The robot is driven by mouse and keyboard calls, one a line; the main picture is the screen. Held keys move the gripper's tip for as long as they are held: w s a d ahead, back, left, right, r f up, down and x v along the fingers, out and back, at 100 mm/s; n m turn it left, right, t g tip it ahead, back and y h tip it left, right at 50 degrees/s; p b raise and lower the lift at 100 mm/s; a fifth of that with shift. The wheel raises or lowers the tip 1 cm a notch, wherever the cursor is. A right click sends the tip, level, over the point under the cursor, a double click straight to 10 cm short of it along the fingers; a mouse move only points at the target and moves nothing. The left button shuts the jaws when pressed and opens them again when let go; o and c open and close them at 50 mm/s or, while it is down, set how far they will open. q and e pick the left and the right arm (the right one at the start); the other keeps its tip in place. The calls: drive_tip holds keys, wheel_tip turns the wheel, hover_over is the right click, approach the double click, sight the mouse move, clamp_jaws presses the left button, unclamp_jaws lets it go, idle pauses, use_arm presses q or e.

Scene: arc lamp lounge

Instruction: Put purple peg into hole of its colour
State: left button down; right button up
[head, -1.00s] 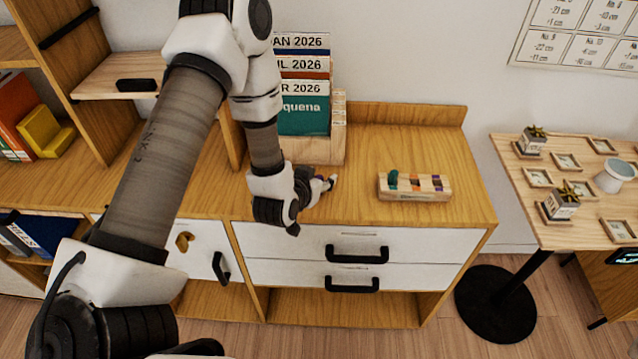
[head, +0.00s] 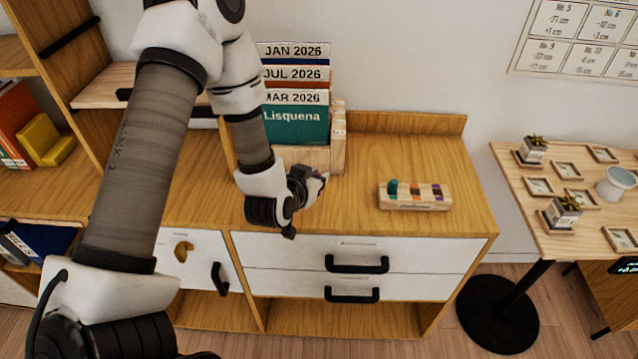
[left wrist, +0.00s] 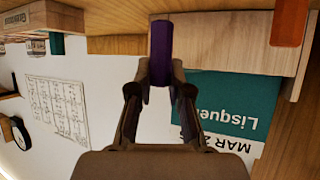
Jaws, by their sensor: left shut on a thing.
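The purple peg (left wrist: 161,50) is between the fingertips of my left gripper (left wrist: 160,85) in the left wrist view, which shows the room upside down. The gripper is shut on it. In the head view my left gripper (head: 318,184) is over the cabinet top, left of the peg block, and the peg is mostly hidden there. The wooden peg block (head: 415,206) has coloured patches along its top. A teal peg (head: 392,188) stands at its left end. The block also shows at the upper left of the left wrist view (left wrist: 25,20). My right gripper is not in view.
A wooden holder with folders (head: 297,125) stands behind my left gripper. An orange piece (left wrist: 288,24) shows at the top right of the left wrist view. The cabinet top (head: 400,155) is clear around the block. A side table (head: 590,235) stands at the right.

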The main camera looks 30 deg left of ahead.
use_arm(q)
drive_tip(key=s, duration=0.2)
drive_tip(key=s+p, duration=0.1)
drive_tip(key=s, duration=0.1)
drive_tip(key=shift+s+d+r, duration=0.1)
drive_tip(key=shift+s+r, duration=0.1)
drive_tip(key=shift+s, duration=0.1)
drive_tip(key=s+p, duration=1)
drive_tip(key=p, duration=0.3)
drive_tip(key=shift+s+d+r, duration=0.2)
drive_tip(key=shift+d+r, duration=0.1)
drive_tip(key=shift+r, duration=0.05)
